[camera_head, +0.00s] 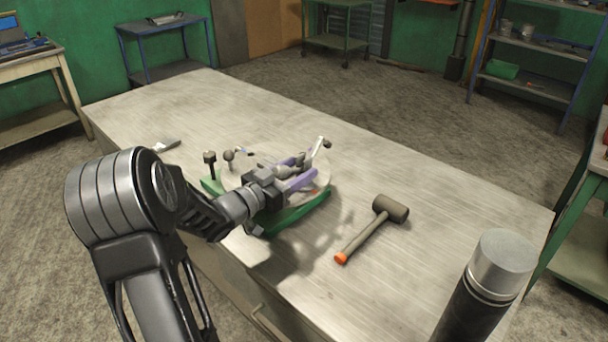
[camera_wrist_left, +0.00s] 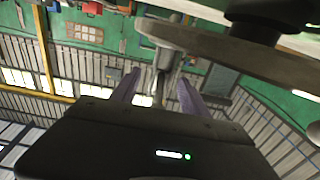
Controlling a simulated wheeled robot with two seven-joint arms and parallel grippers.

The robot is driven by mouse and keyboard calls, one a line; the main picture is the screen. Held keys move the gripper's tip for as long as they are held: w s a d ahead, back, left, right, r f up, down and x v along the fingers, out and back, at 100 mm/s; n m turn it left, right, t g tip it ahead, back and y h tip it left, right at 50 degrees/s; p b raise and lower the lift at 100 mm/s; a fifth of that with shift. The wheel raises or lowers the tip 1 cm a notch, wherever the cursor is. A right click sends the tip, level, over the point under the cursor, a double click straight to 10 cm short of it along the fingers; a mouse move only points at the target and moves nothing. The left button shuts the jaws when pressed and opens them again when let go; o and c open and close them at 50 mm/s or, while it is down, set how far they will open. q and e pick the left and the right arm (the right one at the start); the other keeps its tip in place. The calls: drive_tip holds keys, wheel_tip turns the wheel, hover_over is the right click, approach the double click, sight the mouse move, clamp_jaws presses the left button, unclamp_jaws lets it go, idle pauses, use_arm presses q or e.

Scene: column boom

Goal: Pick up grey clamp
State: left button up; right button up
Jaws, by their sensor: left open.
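My left gripper (camera_head: 308,167) has purple fingers and reaches over a round pale plate with a green base (camera_head: 299,212) on the metal table. The fingers are spread. What appears to be the grey clamp (camera_head: 320,150) is at the plate's far side, by the fingertips, partly hidden by the gripper. In the left wrist view, a grey metal part (camera_wrist_left: 165,38) with a thin rod extends between the spread fingers (camera_wrist_left: 158,78). I cannot tell whether either finger touches it. My right gripper is not in view.
A mallet (camera_head: 388,208) with an orange handle end lies right of the plate. Two dark knobs (camera_head: 210,158) stand at the plate's left side. A small metal piece (camera_head: 166,145) lies farther left. The table's far side (camera_head: 270,110) is clear. Shelves (camera_head: 535,60) stand behind.

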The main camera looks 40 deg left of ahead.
use_arm(q)
drive_tip(key=shift+c, duration=0.5)
clamp_jaws()
drive_tip(key=shift+r, duration=0.1)
